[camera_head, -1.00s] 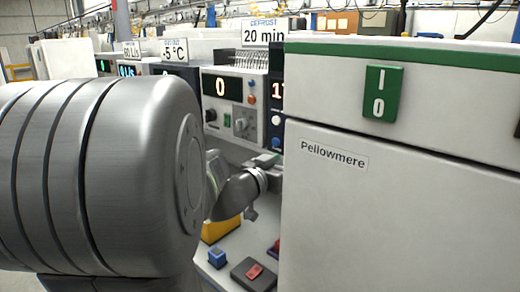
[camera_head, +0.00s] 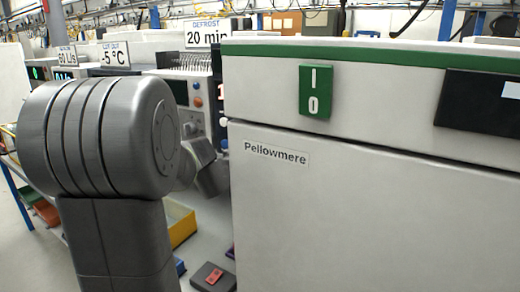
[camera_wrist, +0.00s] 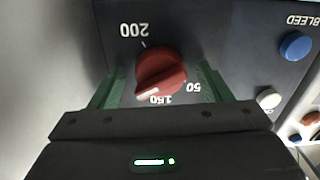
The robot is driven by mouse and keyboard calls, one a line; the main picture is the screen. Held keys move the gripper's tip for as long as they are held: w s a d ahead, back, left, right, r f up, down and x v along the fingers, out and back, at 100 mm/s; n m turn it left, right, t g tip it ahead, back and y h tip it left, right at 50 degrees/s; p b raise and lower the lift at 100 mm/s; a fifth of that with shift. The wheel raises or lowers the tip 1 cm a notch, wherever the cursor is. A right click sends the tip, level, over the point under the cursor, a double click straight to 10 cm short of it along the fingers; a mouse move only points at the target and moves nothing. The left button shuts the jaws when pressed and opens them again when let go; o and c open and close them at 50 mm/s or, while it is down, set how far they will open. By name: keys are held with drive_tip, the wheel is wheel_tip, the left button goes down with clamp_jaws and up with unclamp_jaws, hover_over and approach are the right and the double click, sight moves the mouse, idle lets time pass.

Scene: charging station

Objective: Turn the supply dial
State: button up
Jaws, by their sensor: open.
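A round red dial (camera_wrist: 160,72) with a white pointer mark sits on a dark panel in the wrist view. Its scale shows 200 above it, and 150 and 50 below it. The pointer is at the dial's lower left, near 150. My gripper (camera_wrist: 158,76) is open, with one green finger on each side of the dial. A gap shows between the dial and each finger, so I see no contact. No supply label is visible near the dial.
A blue button (camera_wrist: 296,46) marked BLEED and a white button (camera_wrist: 268,98) are right of the dial. In the head view, a white Pellowmere cabinet (camera_head: 350,210) with a green I/0 switch (camera_head: 316,92) fills the right. A yellow bin (camera_head: 181,225) is behind my arm.

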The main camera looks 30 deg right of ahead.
drive_tip(key=c, duration=1)
drive_tip(key=shift+o, duration=0.2)
drive_tip(key=shift+m, duration=0.3)
drive_tip(key=shift+m+b, duration=0.35)
drive_tip(key=shift+m, duration=2.25)
drive_tip(key=o, duration=1)
drive_tip(key=shift+c, duration=0.2)
drive_tip(key=shift+a, duration=0.1)
drive_tip(key=v, duration=1.3)
drive_tip(key=shift+s+a, duration=0.2)
drive_tip(key=shift+a, duration=0.1)
